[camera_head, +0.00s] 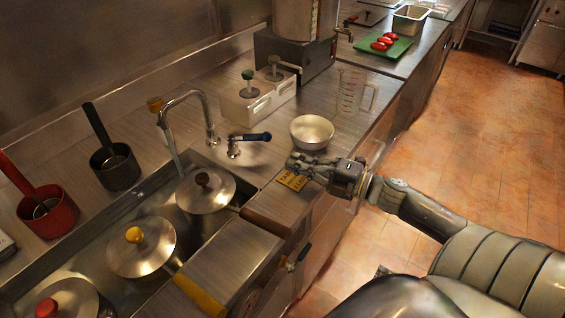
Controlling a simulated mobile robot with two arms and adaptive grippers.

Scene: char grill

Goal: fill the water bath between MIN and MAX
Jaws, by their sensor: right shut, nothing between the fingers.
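A sunken steel basin (72,256), which looks like the water bath, lies at the lower left. Three lidded pans stand in it: one with a black-knobbed lid (207,192), one yellow-knobbed (141,248), one red-knobbed (66,303). A curved steel spout (170,135) reaches over its far end. I cannot make out MIN or MAX marks or a water level. My right gripper (297,165) is shut and empty by the counter's front edge, over a yellow tag (292,180), right of the basin. My left gripper is not in view.
A metal bowl (311,131) stands just behind my right gripper, with a clear measuring jug (351,93) beyond. A two-pump dispenser (256,98) stands behind. Black (115,168) and red (48,211) holders stand left of the basin. Floor at right is clear.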

